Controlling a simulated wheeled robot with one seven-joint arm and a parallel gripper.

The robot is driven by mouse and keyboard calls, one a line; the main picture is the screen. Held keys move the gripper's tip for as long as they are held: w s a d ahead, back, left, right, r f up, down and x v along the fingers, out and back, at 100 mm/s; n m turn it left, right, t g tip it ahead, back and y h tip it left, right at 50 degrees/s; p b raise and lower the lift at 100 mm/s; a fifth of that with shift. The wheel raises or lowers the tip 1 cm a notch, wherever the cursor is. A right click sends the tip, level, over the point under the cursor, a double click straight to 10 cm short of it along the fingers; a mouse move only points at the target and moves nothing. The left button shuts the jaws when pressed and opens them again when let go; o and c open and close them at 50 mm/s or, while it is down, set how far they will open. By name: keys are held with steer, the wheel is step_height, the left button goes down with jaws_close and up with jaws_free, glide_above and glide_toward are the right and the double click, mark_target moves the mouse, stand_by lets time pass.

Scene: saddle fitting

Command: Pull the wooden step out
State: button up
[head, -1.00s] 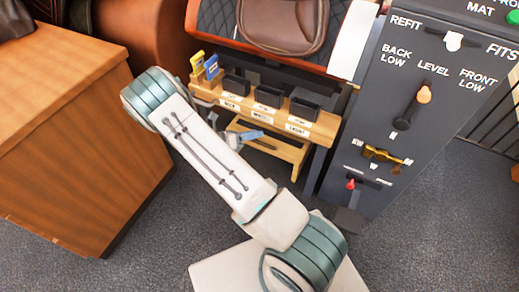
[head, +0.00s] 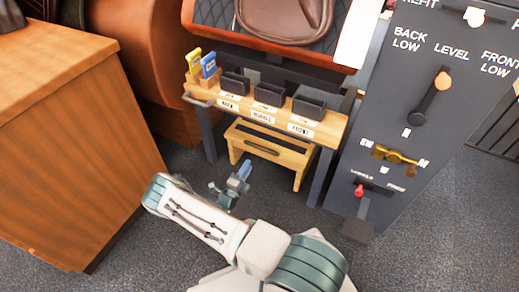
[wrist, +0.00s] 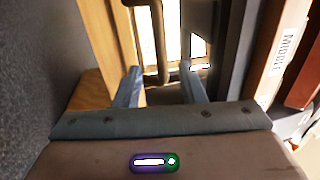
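The wooden step (head: 282,156) is a light wood stool with a dark handle or slot on its front. It stands on the floor under the small wooden bench. My gripper (head: 244,170) is in front of the step's left part, low near the floor. In the wrist view my gripper (wrist: 161,75) has its two fingers apart with nothing held between them. Light wood, which looks like the step (wrist: 102,35), lies beyond the left finger. A dark bent bar (wrist: 161,45) shows just past the fingertips. I cannot tell whether the fingers touch anything.
The bench (head: 325,129) above carries several dark bins and labels. A grey control panel (head: 410,95) with levers stands to the right. A wooden cabinet (head: 75,140) stands at the left. The grey carpet (head: 185,160) in front of the step is mostly clear.

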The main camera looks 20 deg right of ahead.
mark_target(259, 146)
steer(key=shift+b+x, duration=1.4)
steer(key=shift+x, duration=4.2)
jaws_close()
